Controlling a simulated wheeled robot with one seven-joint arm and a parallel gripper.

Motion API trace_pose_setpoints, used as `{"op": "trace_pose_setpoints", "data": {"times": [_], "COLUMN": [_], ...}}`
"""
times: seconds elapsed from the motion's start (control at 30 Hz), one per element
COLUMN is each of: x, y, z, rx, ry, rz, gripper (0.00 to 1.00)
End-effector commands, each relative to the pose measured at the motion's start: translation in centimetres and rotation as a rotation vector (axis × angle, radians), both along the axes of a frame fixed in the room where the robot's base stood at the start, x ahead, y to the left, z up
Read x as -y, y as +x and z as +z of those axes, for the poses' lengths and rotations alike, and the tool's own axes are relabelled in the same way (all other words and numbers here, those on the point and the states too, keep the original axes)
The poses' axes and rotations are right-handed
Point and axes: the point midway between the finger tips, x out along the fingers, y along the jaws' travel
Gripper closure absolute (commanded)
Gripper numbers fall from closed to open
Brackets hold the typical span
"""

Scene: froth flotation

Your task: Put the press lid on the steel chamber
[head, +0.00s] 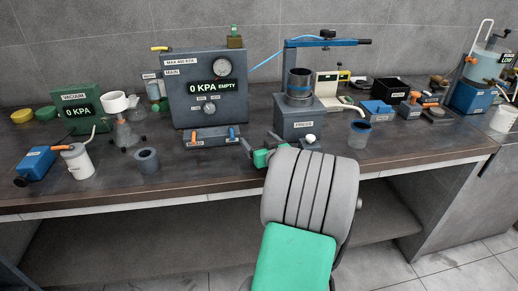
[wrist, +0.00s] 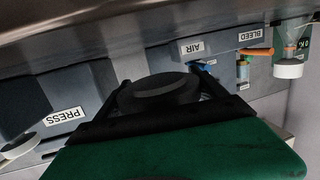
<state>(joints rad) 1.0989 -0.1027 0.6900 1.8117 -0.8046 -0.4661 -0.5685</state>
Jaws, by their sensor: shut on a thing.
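My gripper (head: 262,143) is low over the front of the bench, in front of the press. In the wrist view its dark fingers (wrist: 172,95) are shut on a dark round disc, which looks like the press lid (wrist: 162,90). In the head view I cannot make the lid out clearly between the fingers. The steel chamber (head: 299,80) is a grey cylinder standing upright on the press base (head: 299,120), behind and to the right of my gripper. A blue-topped press arm with a black handle (head: 340,41) passes above it.
The grey panel box (head: 208,88) and the valve block labelled air and bleed (head: 212,138) stand left of the press. A clear blue-rimmed cup (head: 359,133) stands to its right. A dark hollow cylinder (head: 147,161) stands front left. Bare bench (head: 200,172) lies along the front.

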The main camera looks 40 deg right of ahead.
Motion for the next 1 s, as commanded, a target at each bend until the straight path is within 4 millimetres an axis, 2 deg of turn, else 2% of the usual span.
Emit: {"op": "trace_pose_setpoints", "data": {"times": [0.23,0.63,0.67,0.87,1.0], "x": [0.5,0.4,0.4,0.4,0.4], "y": [0.4,0.4,0.4,0.4,0.4], "z": [-3.4,-4.0,-4.0,-3.9,-3.9], "rx": [0.001,0.003,0.001,0.001,0.001], "ry": [0.001,-0.003,-0.001,-0.001,0.0], "rz": [0.0,0.0,0.0,0.001,0.0], "gripper": [0.79,0.79,0.17,0.01,0.0]}}
